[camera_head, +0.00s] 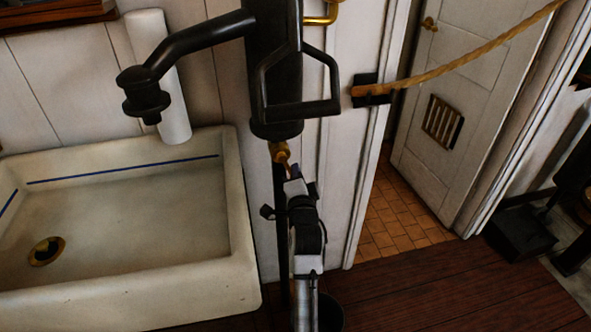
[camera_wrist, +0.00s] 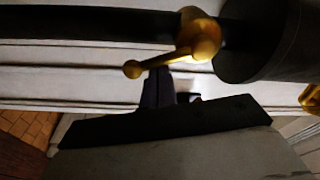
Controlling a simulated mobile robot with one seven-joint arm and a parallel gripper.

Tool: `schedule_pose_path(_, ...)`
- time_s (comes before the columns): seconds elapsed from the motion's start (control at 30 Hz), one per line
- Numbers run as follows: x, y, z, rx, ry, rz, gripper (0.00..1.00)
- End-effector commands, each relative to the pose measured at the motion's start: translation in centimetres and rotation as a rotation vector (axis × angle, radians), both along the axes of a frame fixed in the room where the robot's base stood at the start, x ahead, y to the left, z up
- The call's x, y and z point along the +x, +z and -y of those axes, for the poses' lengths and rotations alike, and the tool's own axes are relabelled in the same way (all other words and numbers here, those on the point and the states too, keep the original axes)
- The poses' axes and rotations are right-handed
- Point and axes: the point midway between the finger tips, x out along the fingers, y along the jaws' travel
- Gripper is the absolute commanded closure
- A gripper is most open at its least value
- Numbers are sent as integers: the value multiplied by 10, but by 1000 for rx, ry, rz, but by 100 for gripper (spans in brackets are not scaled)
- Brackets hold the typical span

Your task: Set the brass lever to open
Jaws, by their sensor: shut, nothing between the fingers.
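The brass lever (camera_wrist: 165,58) shows large in the wrist view, with a round hub and an arm ending in a small ball at the left. It is mounted below the end of a thick black cylinder (camera_wrist: 262,45). In the head view the lever (camera_head: 280,152) is small, under the black pump body (camera_head: 274,70), and partly hidden by my gripper. My gripper (camera_head: 292,178) is shut and empty, right at the lever. In the wrist view its dark fingers (camera_wrist: 158,80) are just beside the lever arm, and I cannot tell whether they touch it.
A white sink (camera_head: 130,210) with a brass drain stands at the left, under a black spout (camera_head: 190,45). A rope (camera_head: 460,58) hangs across the doorway at the right. A white door (camera_head: 455,110) stands beyond it.

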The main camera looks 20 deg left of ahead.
Motion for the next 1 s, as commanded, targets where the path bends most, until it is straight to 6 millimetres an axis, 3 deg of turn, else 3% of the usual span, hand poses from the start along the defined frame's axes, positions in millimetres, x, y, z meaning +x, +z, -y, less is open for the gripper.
schedule_pose_path(0.17, 0, -3, 0, 92, 1, -64, 100)
schedule_pose_path(1.0, -2, -7, -4, 89, 2, -61, 100)
